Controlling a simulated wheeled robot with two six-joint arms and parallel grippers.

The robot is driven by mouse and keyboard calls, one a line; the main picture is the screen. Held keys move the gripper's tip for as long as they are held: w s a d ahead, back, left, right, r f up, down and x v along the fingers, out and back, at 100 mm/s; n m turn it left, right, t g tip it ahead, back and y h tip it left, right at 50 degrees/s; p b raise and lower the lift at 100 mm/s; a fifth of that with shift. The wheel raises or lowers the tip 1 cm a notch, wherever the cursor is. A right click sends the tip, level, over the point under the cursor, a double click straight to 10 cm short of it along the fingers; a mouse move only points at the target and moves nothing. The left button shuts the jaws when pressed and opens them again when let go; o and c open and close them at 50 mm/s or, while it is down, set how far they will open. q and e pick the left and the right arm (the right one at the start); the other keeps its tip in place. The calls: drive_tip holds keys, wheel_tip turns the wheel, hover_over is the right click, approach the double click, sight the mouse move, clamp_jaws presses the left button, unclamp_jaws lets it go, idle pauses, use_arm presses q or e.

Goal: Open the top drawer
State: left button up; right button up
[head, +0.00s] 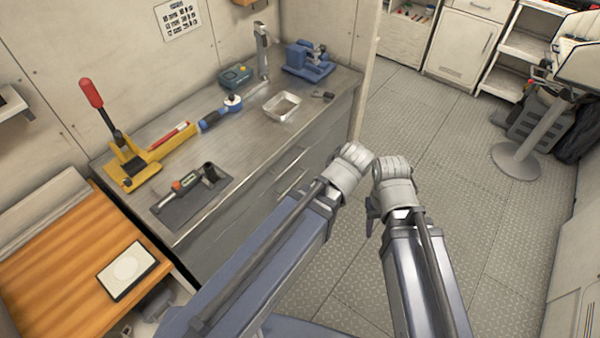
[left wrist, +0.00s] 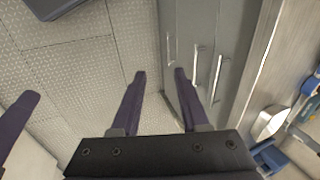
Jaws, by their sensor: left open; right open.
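The grey drawer unit (head: 245,205) stands under the steel bench top, its drawer fronts flush and closed. In the left wrist view, the top drawer's bar handle (left wrist: 216,78) is nearest the bench edge, with two lower handles beyond it. My left gripper (left wrist: 159,74) is open and empty, left of the handles and apart from them. In the head view its fingers are hidden behind my left wrist. My right gripper (head: 371,220) shows a purple finger below its wrist. It is open, over the floor and away from the drawers.
The bench top holds a yellow tool (head: 130,165) with a red lever, a metal tray (head: 282,106) and a blue vise (head: 308,60). An orange slatted surface (head: 60,250) is at left. The metal floor (head: 440,140) to the right is clear up to a stool (head: 518,160).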

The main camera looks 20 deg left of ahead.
use_arm(q)
drive_tip(key=w+a+f+m+t+y+b, duration=0.2)
drive_tip(key=w+a+f+t+y+b, duration=0.2)
drive_tip(key=b, duration=1)
drive_tip(key=w+a+f+m+t+y+b, duration=0.1)
drive_tip(key=w+a+f+t+y+b, duration=0.3)
drive_tip(key=w+f+b, duration=0.7)
drive_tip(key=w+a+t+b, duration=0.1)
drive_tip(key=w+a+b, duration=0.1)
drive_tip(key=b, duration=0.2)
drive_tip(key=shift+a+m+t+y, duration=0.3)
drive_tip(key=shift+a+m, duration=0.1)
use_arm(e)
wheel_tip(320, 180, down, 32)
